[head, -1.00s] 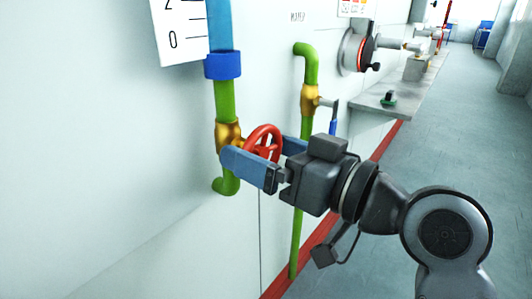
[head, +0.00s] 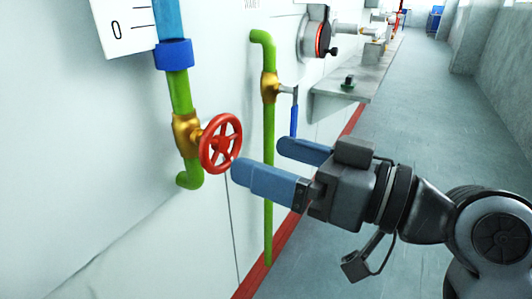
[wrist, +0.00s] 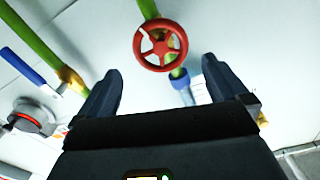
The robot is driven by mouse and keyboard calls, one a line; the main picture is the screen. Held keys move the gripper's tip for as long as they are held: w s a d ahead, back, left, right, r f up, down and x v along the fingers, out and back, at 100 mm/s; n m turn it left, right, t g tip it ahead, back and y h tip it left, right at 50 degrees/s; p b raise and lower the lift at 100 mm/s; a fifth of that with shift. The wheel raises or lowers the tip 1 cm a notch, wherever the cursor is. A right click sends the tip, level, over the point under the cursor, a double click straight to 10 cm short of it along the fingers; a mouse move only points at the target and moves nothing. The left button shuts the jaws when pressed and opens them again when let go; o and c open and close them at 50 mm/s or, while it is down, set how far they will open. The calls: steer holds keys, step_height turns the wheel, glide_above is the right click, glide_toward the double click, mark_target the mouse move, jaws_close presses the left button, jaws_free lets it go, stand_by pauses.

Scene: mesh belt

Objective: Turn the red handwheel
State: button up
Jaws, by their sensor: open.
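The red handwheel (head: 220,143) is a spoked ring on the brass valve (head: 187,134) of the green pipe at the left. In the wrist view the handwheel (wrist: 160,45) is at the top middle, beyond the fingertips and between their lines. My gripper (head: 258,163) has blue fingers that are spread apart with nothing between them. It is just right of the wheel in the head view, with the nearer fingertip close to the rim. The wrist view shows both fingers (wrist: 160,75) apart and a gap to the wheel.
A second green pipe (head: 268,180) with a brass valve and blue lever (head: 294,120) runs behind my gripper. A grey shelf (head: 335,103) and a round flange (head: 316,32) are farther along the wall. The floor at the right is clear.

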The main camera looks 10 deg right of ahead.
mark_target(227, 144)
steer(key=shift+r+p+x, duration=0.25)
steer(key=shift+p+x, duration=0.8)
steer(key=shift+x, duration=0.15)
steer(key=shift+w+a+f, duration=0.2)
steer(key=shift+a, duration=0.05)
steer(key=x, duration=0.7)
steer(key=shift+w+a, duration=0.1)
steer(key=shift+a, duration=0.05)
steer(key=shift+c, duration=0.2)
steer(key=c, duration=0.7)
steer(key=shift+f+b, duration=0.1)
steer(key=shift+b, duration=0.3)
steer(key=shift+c, duration=0.2)
